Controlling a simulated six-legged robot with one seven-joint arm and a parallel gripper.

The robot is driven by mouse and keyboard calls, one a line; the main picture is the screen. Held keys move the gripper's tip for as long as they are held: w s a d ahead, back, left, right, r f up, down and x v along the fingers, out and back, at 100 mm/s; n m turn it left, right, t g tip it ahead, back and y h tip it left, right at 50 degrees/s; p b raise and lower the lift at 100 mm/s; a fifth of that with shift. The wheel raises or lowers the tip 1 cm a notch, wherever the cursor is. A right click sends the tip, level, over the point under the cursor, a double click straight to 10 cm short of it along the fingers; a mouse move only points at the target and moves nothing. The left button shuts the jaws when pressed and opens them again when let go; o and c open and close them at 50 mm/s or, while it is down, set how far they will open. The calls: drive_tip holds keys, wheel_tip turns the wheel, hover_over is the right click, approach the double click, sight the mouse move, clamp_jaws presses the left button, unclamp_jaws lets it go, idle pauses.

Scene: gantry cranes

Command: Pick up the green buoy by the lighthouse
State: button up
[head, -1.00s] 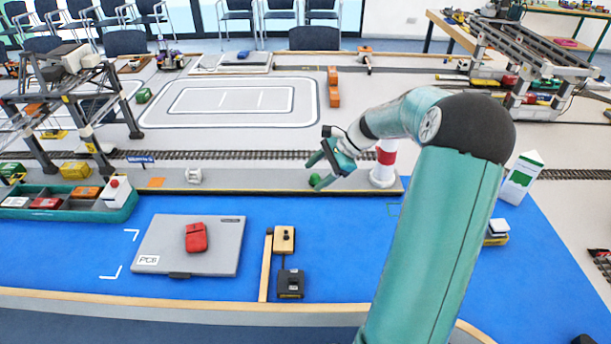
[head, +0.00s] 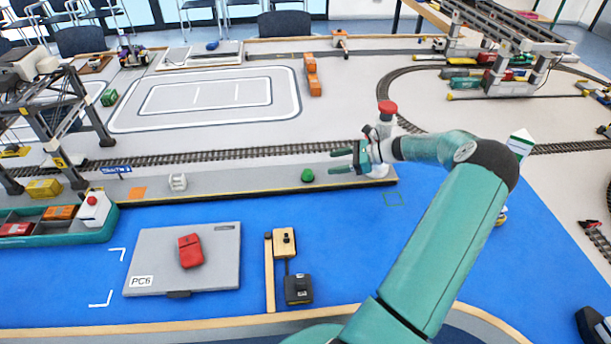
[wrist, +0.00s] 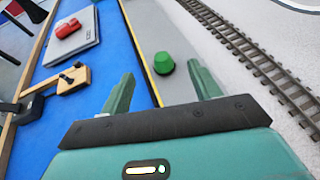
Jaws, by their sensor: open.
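The green buoy (head: 307,175) is a small rounded green piece standing on the grey quay strip in the head view. It also shows in the wrist view (wrist: 163,63), ahead of my fingers and between their lines. My gripper (head: 342,161) is open and empty, just right of the buoy, with its fingers pointing left toward it. Both fingers show in the wrist view (wrist: 160,90), spread apart and not touching the buoy. The lighthouse (head: 387,108) stands behind my gripper; its red top shows and its lower part is mostly hidden.
A railway track (head: 240,154) runs behind the quay (head: 240,184). A white bollard-like piece (head: 177,182) stands on the quay to the left. The quay around the buoy is clear.

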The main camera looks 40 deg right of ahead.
sight(315, 180)
wheel_tip(315, 180, down, 4)
drive_tip(key=shift+r, duration=0.15)
drive_tip(key=shift+x, duration=1.05)
drive_tip(key=x, duration=0.5)
drive_tip(key=shift+w+a+f, duration=0.1)
drive_tip(key=shift+w+f, duration=0.1)
drive_tip(key=shift+f, duration=0.05)
drive_tip(key=c, duration=1.1)
